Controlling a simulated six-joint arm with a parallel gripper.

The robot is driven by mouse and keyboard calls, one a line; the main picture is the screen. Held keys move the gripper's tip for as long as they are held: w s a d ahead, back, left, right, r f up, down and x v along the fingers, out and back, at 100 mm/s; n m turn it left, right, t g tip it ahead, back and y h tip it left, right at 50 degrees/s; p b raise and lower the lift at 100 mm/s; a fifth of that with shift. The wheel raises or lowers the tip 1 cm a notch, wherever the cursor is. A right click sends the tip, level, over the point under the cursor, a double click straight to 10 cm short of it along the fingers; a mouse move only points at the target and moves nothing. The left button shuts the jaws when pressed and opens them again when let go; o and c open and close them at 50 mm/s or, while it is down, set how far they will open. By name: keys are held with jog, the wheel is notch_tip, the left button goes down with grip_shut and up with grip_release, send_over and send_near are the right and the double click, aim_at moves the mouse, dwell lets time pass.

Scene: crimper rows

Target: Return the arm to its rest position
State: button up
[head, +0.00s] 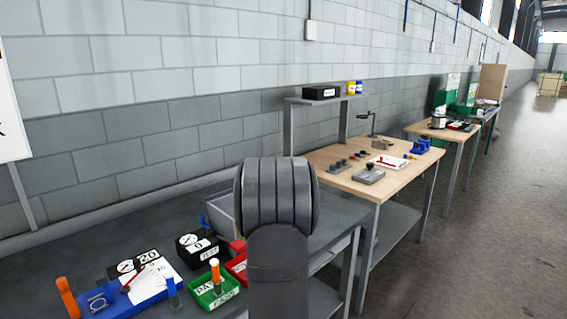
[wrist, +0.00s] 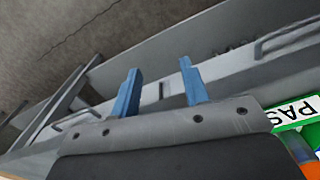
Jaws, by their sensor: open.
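My arm (head: 277,220) stands upright in the middle of the head view and hides part of the bench behind it. My gripper (wrist: 163,88) shows in the wrist view, with its two blue fingers spread apart and nothing between them. The gripper is hidden or too unclear to make out in the head view. In the wrist view a grey bench edge and metal frame lie beyond the fingers, and a green tray (wrist: 288,117) with a white label is at the right.
A wooden-topped bench (head: 340,180) with small tools stands beyond. The floor (head: 480,220) at the right is clear.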

jog(key=shift+s+d+f+m, duration=0.25)
jog(key=shift+f+m, duration=0.5)
jog(key=shift+f, duration=0.2)
jog(key=shift+s+d+f+m, duration=0.25)
jog(key=shift+f+m, duration=0.45)
jog(key=shift+f, duration=0.2)
jog(key=shift+s+d+f+m, duration=0.25)
jog(key=shift+f+m, duration=0.5)
jog(key=shift+f, duration=0.2)
jog(key=w+a+r+n, duration=0.1)
jog(key=r+n, duration=0.4)
jog(key=r, duration=0.2)
jog(key=w+a+r+n, duration=0.1)
jog(key=a+r+n, duration=0.1)
jog(key=r+n, duration=0.3)
jog(key=shift+w+a+r+n, duration=0.2)
jog(key=shift+a+r+n, duration=0.1)
jog(key=shift+r, duration=0.6)
jog(key=shift+d, duration=0.1)
